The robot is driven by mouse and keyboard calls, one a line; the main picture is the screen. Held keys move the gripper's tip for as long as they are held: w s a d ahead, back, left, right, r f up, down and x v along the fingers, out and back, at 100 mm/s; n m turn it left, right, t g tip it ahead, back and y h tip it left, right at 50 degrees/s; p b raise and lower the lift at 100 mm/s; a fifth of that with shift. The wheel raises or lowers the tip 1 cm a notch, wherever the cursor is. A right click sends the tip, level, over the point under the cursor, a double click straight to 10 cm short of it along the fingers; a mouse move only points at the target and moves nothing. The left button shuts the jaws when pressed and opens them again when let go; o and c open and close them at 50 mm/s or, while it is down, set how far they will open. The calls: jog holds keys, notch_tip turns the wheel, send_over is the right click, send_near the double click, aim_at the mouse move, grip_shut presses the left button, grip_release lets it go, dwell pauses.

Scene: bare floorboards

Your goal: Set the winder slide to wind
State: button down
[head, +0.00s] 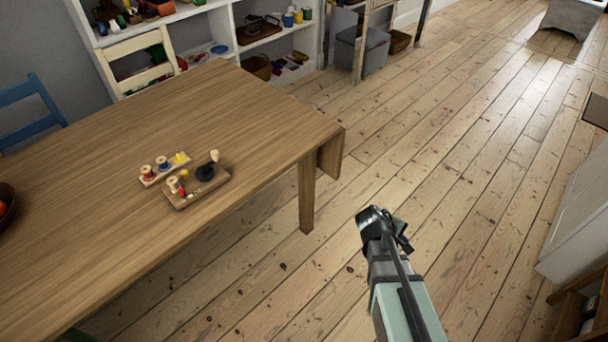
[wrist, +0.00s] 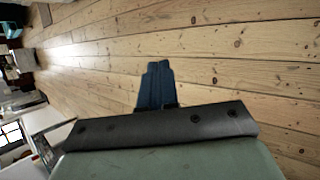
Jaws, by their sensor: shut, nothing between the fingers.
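A small wooden board (head: 188,197) with knobs and spools on it lies on the wooden table (head: 110,130), toward its right end. It carries a dark round part (head: 205,173) with a pale knob standing up beside it, and a spool at its left. It looks like the winder, but its slide is too small to make out. My gripper (head: 385,222) is over the floor, right of the table and well apart from the board. In the wrist view its fingers (wrist: 157,85) are together, with only floorboards beyond.
A narrow strip with several spools (head: 163,168) lies just behind the board. A bowl (head: 5,200) sits at the table's left edge. A cream chair (head: 140,62) and a blue chair (head: 32,100) stand behind the table, near white shelves (head: 225,30).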

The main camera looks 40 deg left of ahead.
jog(key=s+a+r+n+t+y, duration=0.15)
jog(key=s+a+n, duration=0.25)
jog(key=a, duration=0.4)
jog(key=s+a+r+n+t+y, duration=0.1)
jog(key=s+a+r+n+t, duration=0.15)
jog(key=s+a+n, duration=0.4)
jog(key=n+t+y, duration=0.2)
jog(key=n+y, duration=1.2)
jog(key=n, duration=0.2)
send_near(181, 193)
jog(key=v, duration=0.7)
jog(key=shift+s+a+f, duration=0.1)
jog(key=shift+s+f, duration=0.1)
jog(key=shift+f, duration=0.05)
jog(key=x, duration=1.3)
jog(key=shift+w+a+r, duration=0.15)
jog(key=shift+w+a, duration=0.05)
jog(key=shift+w, duration=0.3)
